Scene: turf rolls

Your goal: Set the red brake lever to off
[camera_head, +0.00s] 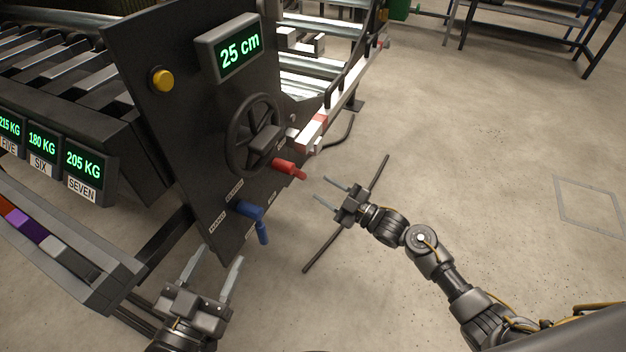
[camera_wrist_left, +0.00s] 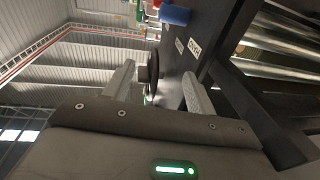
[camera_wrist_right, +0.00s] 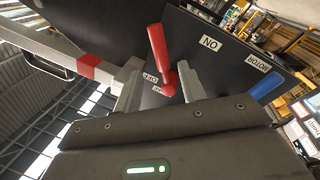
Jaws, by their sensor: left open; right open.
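The red brake lever (camera_head: 288,169) sticks out from the lower right of the dark control panel (camera_head: 150,130), below a black handwheel. In the right wrist view the red lever (camera_wrist_right: 157,45) shows its handle pointing up from a round hub, with an ON label (camera_wrist_right: 210,43) to its right and an OFF label (camera_wrist_right: 150,77) to its lower left. My right gripper (camera_head: 328,193) is open and empty, a short way right of the lever, fingers towards the panel. The hub shows between its fingertips in the right wrist view. My left gripper (camera_head: 226,260) is open and empty below the panel.
A blue lever (camera_head: 255,215) sits below the red one. The black handwheel (camera_head: 254,135), a yellow button (camera_head: 160,79) and a 25 cm display (camera_head: 230,47) are on the panel. A red-and-white bar (camera_head: 312,133) juts out nearby. The floor at right is clear.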

